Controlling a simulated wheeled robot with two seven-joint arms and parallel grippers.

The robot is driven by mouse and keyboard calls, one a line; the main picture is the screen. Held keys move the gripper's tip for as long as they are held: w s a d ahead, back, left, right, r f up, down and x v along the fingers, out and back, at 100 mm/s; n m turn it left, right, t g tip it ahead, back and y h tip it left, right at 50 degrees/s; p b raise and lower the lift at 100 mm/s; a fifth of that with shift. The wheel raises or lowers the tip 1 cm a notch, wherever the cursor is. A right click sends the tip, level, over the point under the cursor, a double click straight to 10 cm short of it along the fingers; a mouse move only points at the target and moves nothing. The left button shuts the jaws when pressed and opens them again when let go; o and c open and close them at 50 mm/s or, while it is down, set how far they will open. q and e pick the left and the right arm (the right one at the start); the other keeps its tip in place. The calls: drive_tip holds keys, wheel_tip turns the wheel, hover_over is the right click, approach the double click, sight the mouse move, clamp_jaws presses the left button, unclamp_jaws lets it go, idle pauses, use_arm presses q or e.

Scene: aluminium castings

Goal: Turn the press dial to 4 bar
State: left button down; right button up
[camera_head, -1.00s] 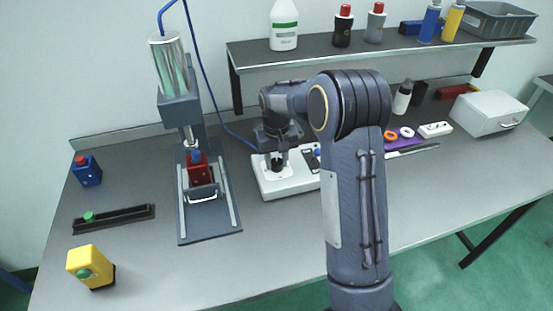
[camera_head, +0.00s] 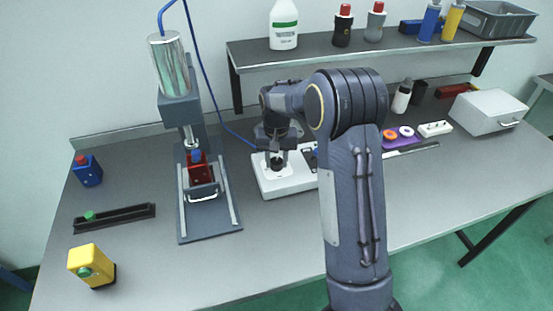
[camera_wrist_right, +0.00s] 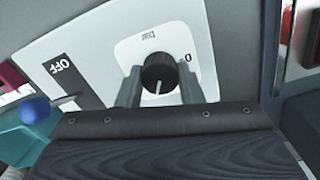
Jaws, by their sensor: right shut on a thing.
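The press dial (camera_wrist_right: 159,72) is a round black knob with a white pointer line, on a white plate marked "bar" and "0". In the right wrist view the line points down, toward my gripper's palm. The dial sits on the white control box (camera_head: 272,189), just right of the press (camera_head: 180,108). My right gripper (camera_wrist_right: 160,85) is shut on the dial, one finger on each side. In the head view the right gripper (camera_head: 277,161) reaches down onto the box and largely covers the dial. My left gripper is not in view.
A red block with a blue top (camera_head: 200,172) stands in the press. A blue hose (camera_head: 212,95) runs from the press toward the box. In the wrist view an "OFF" switch area (camera_wrist_right: 60,68) and a blue knob (camera_wrist_right: 34,109) lie left of the dial.

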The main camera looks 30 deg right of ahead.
sight(276, 160)
drive_tip(key=o, duration=1)
drive_tip(key=shift+c, duration=0.2)
wheel_tip(276, 160, up, 7)
drive_tip(key=shift+r+b, duration=0.15)
drive_tip(key=shift+b, duration=0.15)
drive_tip(key=shift+r, duration=0.3)
